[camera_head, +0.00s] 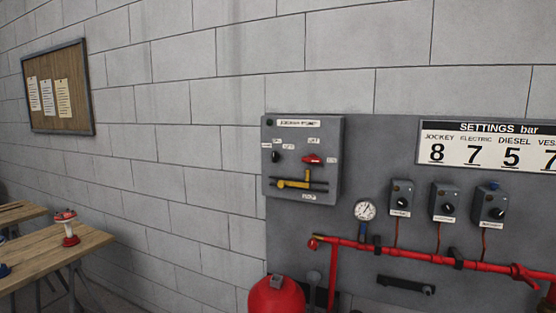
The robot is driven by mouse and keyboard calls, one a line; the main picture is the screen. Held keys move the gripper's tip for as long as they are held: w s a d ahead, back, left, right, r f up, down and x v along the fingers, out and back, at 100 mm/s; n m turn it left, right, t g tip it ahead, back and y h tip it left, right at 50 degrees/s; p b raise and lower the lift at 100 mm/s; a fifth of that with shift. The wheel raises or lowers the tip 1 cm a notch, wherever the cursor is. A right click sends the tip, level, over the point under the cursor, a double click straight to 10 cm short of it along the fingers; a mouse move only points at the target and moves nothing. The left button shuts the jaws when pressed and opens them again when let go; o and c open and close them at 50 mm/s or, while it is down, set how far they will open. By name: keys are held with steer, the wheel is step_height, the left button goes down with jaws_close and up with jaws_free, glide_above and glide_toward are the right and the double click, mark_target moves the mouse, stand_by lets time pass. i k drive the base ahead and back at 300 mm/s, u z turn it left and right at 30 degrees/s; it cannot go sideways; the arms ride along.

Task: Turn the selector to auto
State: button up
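A grey control box (334,172) with a title label that seems to read "JOCKEY PUMP" hangs on the dark wall panel, right of centre. On its face are a small black knob (277,157) at left and a red handle (312,159) at right, both with small white labels around them. The labels are too small to read, so I cannot tell which one is the selector or where it points. Below them a yellow lever (294,184) sits by dark horizontal bars. My gripper does not show in this view.
Right of the box are a pressure gauge (365,210), several small grey switch boxes (402,198), a red pipe (400,250) and a settings sign (490,145). A red vessel (276,297) stands below the box. A wooden table (50,258) is at left. The wall between table and panel is bare.

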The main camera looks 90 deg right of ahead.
mark_target(276, 155)
steer(key=k, duration=0.5)
steer(key=z, duration=1.8)
steer(key=i, duration=0.5)
